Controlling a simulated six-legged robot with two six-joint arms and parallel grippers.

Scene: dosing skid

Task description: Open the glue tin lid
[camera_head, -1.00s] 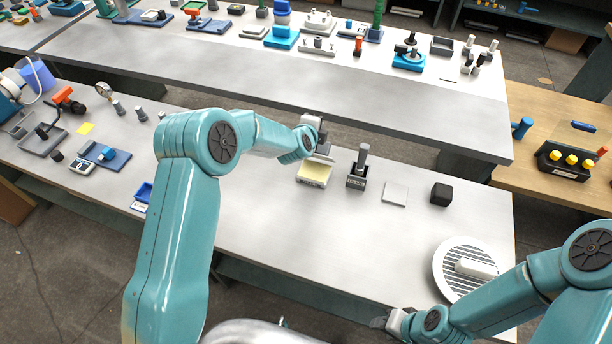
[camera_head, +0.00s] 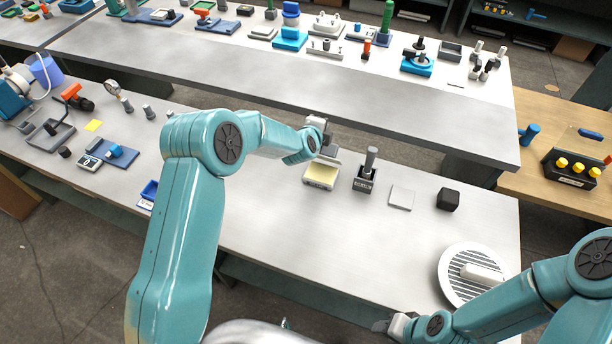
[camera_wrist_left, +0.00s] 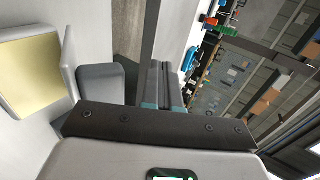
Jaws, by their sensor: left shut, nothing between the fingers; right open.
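The glue tin (camera_head: 321,176) is a small pale box with a yellow inside, on the near bench. Its yellow face also shows at the left edge of the left wrist view (camera_wrist_left: 30,78). A pale upright panel beside the yellow there looks like the raised lid (camera_wrist_left: 76,38). My left gripper (camera_head: 326,139) is at the tin's back side, shut and empty; its fingertips are partly hidden in the head view. I cannot tell whether it touches the lid. My right gripper (camera_head: 381,326) is open and empty at the bench's front edge, far from the tin.
Right of the tin stand a dark holder with a grey post (camera_head: 366,172), a pale square plate (camera_head: 401,197) and a black block (camera_head: 447,199). A round slatted dish (camera_head: 452,280) is near the right end. The bench front middle is clear.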

